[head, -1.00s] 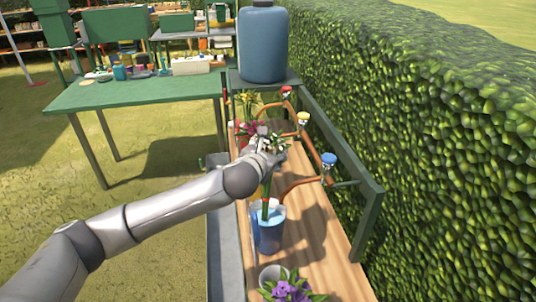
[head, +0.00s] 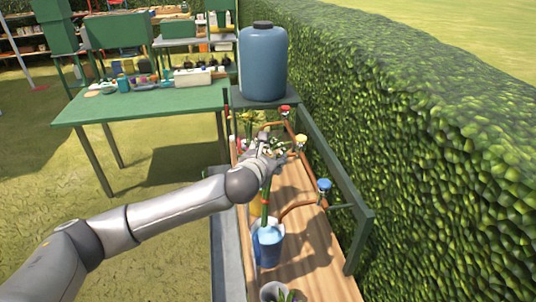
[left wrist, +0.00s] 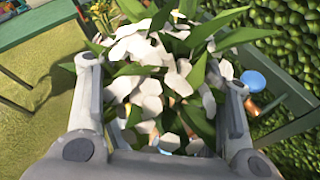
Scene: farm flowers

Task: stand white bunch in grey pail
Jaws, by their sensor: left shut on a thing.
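My left gripper (head: 268,152) is shut on the white bunch (left wrist: 150,75), holding it upright just below the blossoms. In the left wrist view, white petals and green leaves fill the space between the fingers. In the head view the bunch's green stems with a red band (head: 264,202) hang down over a blue pail (head: 269,250); I cannot tell whether their ends are still inside its rim. A pale grey pail (head: 271,291) with green leaves stands nearer, cut off by the bottom edge. My right gripper is not in view.
The wooden bench (head: 318,262) has copper pipes with red, yellow and blue taps (head: 324,185) along its right side. A green rail (head: 362,222) and hedge (head: 440,150) bound it. Other flowers stand behind my gripper. A blue tank (head: 262,65) stands at the far end.

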